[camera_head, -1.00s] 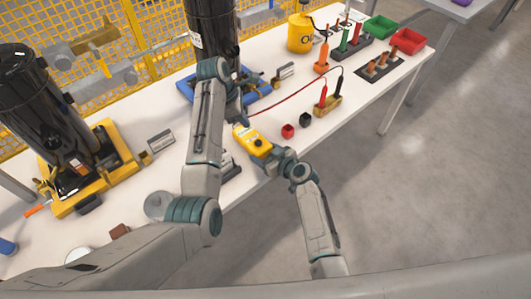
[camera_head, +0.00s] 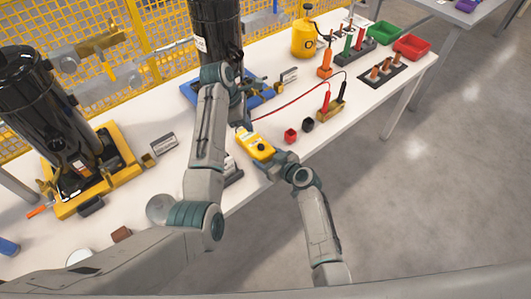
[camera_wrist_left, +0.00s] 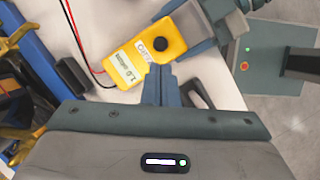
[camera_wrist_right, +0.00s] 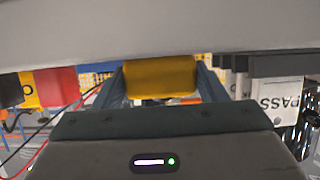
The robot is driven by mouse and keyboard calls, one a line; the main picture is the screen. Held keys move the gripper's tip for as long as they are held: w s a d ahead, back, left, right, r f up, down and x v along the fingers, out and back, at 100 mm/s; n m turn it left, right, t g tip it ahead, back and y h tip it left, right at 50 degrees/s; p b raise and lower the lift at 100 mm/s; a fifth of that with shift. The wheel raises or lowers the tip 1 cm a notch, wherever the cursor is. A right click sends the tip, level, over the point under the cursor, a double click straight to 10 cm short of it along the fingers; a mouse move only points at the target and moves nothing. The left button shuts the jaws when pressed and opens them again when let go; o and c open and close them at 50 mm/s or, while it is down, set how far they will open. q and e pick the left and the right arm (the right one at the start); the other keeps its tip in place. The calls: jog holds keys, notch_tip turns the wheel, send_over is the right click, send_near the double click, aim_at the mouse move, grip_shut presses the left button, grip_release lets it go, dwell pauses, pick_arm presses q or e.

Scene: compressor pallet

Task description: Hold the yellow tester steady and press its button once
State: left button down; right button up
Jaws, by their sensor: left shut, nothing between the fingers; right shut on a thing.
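The yellow tester (camera_head: 257,147) is held over the bench's front edge by my right gripper (camera_head: 271,159), which is shut on it. The right wrist view shows its yellow end (camera_wrist_right: 160,78) between the fingers. In the left wrist view the tester (camera_wrist_left: 143,57) shows a small display (camera_wrist_left: 124,68) and a round dark button (camera_wrist_left: 162,43). My left gripper (camera_wrist_left: 160,70) is shut and empty, its tips close to the button; I cannot tell whether they touch the tester. In the head view the left gripper (camera_head: 240,117) is partly hidden behind its arm.
A red cap (camera_head: 290,135) and a black cap (camera_head: 307,124) lie right of the tester. Black compressors (camera_head: 45,125) stand at the left and back. Green (camera_head: 383,34) and red (camera_head: 412,46) bins are far right.

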aim_at(258, 149)
pick_arm(q)
jog(key=d+m+t+h, duration=0.1)
jog(key=m, duration=0.6)
jog(key=d+r+m+t+h, duration=0.1)
jog(key=m+h, duration=0.1)
jog(key=m, duration=0.6)
jog(key=d+m+h, duration=0.1)
jog(key=m, duration=0.7)
jog(key=shift+s+r+t+h, duration=0.3)
jog(key=shift+r+t, duration=0.05)
jog(key=shift+t, duration=0.05)
jog(key=shift+f, duration=4.4)
jog(key=shift+f, duration=0.1)
jog(key=shift+f, duration=0.3)
